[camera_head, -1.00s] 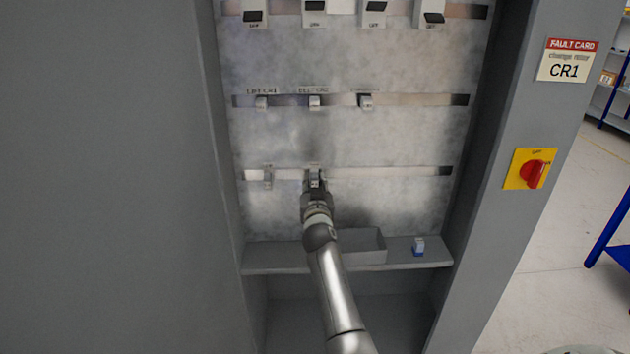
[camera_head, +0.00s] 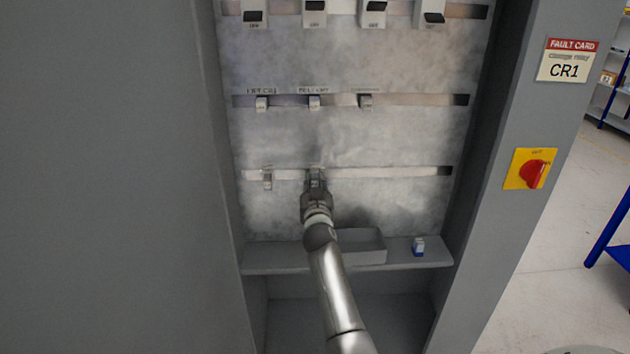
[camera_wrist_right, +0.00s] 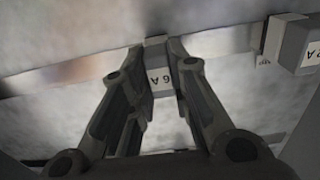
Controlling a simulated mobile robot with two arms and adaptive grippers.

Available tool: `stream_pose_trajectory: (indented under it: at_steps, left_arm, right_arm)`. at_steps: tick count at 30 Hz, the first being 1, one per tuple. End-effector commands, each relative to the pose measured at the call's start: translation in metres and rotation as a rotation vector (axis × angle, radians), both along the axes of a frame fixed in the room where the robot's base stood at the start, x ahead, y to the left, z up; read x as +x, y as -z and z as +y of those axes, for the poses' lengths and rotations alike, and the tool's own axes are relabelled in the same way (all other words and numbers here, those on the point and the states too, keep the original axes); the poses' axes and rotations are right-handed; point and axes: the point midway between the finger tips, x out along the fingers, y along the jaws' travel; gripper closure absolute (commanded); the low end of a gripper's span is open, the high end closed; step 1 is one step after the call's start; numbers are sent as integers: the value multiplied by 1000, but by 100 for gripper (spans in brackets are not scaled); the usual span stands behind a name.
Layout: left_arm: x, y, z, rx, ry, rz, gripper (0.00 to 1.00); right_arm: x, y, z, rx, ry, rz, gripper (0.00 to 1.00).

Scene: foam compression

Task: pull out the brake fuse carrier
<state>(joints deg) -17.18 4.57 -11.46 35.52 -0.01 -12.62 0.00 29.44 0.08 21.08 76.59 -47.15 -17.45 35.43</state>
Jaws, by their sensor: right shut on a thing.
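My right gripper (camera_head: 316,180) reaches up to the lowest rail in the open cabinet and is shut on a small grey fuse carrier. In the right wrist view, the carrier (camera_wrist_right: 161,78) sits between the two fingers (camera_wrist_right: 157,52), with a white label that looks like an upside-down "6 A". It is still at the rail, and I cannot tell whether it is seated or partly out. A second carrier (camera_head: 268,181) is on the same rail to the left; it shows at the right of the wrist view (camera_wrist_right: 296,43), apart from my fingers. My left gripper is not in view.
A grey open bin (camera_head: 362,248) and a small blue-and-white part (camera_head: 418,246) stand on the cabinet ledge (camera_head: 282,258). Several relays (camera_head: 314,102) are on the middle rail, with breakers (camera_head: 314,14) above. A red switch (camera_head: 533,174) and fault card (camera_head: 568,62) are on the right cabinet side.

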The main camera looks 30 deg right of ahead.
Motion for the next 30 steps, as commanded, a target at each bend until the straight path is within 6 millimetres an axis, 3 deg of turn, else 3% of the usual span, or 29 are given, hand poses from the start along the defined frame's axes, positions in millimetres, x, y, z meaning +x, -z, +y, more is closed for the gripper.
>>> stream_pose_trajectory:
  at_steps: [30]
  left_arm:
    - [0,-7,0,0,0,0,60]
  right_arm:
    - [-13,1,8,1,0,1,100]
